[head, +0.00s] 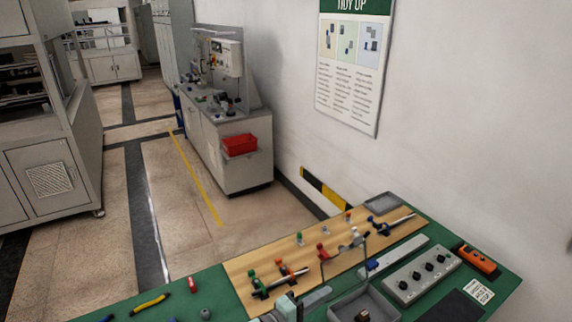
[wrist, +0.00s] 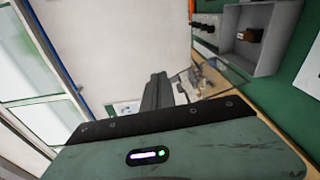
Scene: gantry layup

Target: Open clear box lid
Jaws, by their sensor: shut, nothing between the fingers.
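The box (head: 340,309) stands on the green bench at the lower right of the head view, with a small dark part inside. It also shows in the wrist view (wrist: 283,58) with grey walls and a brown part in it. Its clear lid (head: 345,268) appears raised, as a thin see-through pane above the box. The lid's pane also shows in the wrist view (wrist: 212,82), beside my gripper's fingers. My gripper (wrist: 157,90) is shut and empty. Whether the fingers touch the pane I cannot tell. In the head view only part of my arm's end shows, left of the box.
A wooden board (head: 295,255) with several coloured toggle clamps lies behind the box. A grey knob panel (head: 423,275) and an orange tool (head: 478,259) are to the right. A white wall (head: 480,130) rises behind the bench.

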